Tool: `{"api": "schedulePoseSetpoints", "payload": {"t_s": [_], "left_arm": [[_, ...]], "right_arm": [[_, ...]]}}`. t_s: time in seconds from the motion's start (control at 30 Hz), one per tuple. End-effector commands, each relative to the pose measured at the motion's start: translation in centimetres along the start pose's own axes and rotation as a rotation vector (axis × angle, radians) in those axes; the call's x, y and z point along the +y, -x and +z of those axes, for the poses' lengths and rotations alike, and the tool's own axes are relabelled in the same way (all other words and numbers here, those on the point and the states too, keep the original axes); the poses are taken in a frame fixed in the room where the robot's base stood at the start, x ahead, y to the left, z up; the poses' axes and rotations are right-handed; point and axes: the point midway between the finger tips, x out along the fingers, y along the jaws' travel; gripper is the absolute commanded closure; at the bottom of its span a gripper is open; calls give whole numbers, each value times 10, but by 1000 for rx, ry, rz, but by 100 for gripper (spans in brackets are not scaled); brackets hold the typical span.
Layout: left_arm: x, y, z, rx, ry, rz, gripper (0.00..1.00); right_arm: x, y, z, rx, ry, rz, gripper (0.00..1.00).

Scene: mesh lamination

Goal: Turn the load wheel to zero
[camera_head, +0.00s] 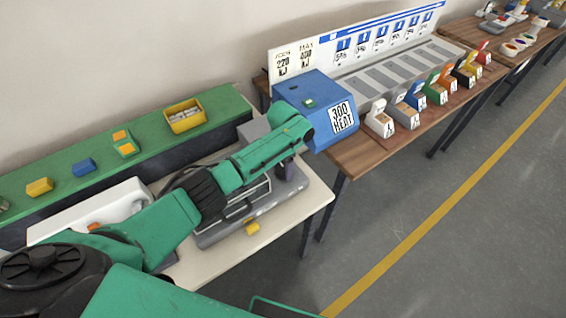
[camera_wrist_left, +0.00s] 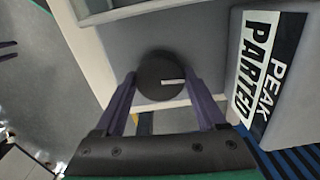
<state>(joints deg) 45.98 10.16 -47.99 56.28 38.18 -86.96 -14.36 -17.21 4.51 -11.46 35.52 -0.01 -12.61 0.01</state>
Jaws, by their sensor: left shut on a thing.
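The load wheel (camera_wrist_left: 156,68) is a dark round knob with a short white mark, on a grey face in the left wrist view. The white mark points to the right in that view. My left gripper (camera_wrist_left: 162,84) has its two purple fingers on either side of the wheel and is shut on it. In the head view my left gripper (camera_head: 288,170) is partly hidden by my green arm, at the right end of the grey machine (camera_head: 225,232). The wheel cannot be made out there. My right gripper is not in view.
A panel reading "PEAK PARTED" (camera_wrist_left: 265,70) is right of the wheel. A blue box labelled "300 HEAT" (camera_head: 310,92) stands close behind my left gripper. A green shelf (camera_head: 55,205) with small blocks and a yellow bin (camera_head: 185,116) runs along the wall. A wooden table (camera_head: 365,150) holds several coloured blocks.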

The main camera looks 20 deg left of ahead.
Motion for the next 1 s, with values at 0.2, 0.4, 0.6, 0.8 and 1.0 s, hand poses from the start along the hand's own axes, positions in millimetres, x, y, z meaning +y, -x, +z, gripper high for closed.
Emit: {"api": "schedulePoseSetpoints", "payload": {"t_s": [0.2, 0.4, 0.6, 0.8, 1.0], "left_arm": [[-1, 3, -2, 6, 80, -4, 83], [-1, 3, -2, 7, 108, -4, 83], [-1, 3, -3, 8, 112, -5, 82], [-2, 3, -3, 9, 112, -5, 12], [-1, 2, -2, 5, 111, -3, 0]], "right_arm": [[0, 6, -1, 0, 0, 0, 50], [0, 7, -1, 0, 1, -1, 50], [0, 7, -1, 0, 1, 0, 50], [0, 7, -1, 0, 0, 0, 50], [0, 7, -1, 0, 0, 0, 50]]}}
